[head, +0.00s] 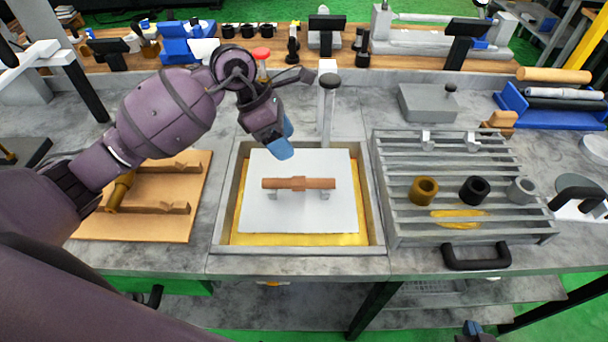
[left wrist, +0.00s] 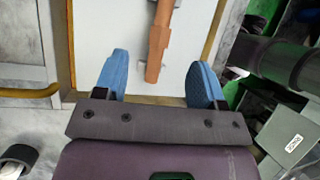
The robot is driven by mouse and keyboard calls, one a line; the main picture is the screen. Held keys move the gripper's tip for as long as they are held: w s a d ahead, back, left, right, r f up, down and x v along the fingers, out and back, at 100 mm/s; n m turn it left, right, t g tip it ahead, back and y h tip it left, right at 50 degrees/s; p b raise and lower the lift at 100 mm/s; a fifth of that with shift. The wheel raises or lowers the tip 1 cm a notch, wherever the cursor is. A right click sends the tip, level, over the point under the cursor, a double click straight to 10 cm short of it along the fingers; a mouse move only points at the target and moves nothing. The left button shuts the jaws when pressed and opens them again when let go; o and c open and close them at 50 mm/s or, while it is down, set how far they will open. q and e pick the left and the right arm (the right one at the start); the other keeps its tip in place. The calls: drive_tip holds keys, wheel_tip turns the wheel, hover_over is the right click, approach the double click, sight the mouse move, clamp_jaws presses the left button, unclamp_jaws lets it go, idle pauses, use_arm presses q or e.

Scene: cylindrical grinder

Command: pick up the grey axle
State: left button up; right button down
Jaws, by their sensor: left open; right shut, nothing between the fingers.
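A copper-brown stepped axle (head: 298,183) lies across two small supports on a white plate (head: 255,215) in the middle of the table. In the left wrist view, the brown axle (left wrist: 161,45) lies beyond and between the fingertips, apart from them. A pale grey roller-like bar (head: 552,93), perhaps the grey axle, lies in a blue holder (head: 520,108) at the back right. My left gripper (head: 281,145) is above the plate's back edge; its blue fingers stand apart and empty in the left wrist view (left wrist: 160,78). My right gripper (head: 473,328) barely shows at the bottom right edge, shut and empty.
A slatted grey rack (head: 400,190) with three rings stands right of the plate's tray (head: 220,220). A post (head: 328,100) rises behind the tray. A wooden board (head: 150,227) with a brass part lies left. Tools line the back shelf.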

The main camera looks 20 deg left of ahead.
sight(294, 177)
use_arm(q)
drive_tip(key=shift+s+a+f+m+g+y, duration=0.35)
drive_tip(key=shift+s+f+y, duration=0.2)
drive_tip(key=shift+s, duration=0.1)
drive_tip(key=x, duration=0.3)
drive_tip(key=shift+d+f, duration=0.1)
drive_tip(key=shift+f, duration=0.15)
drive_tip(key=shift+x, duration=1.15)
drive_tip(key=p+x, duration=0.1)
drive_tip(key=x, duration=0.3)
drive_tip(key=shift+w+a, duration=0.2)
drive_tip(key=shift+f, duration=0.2)
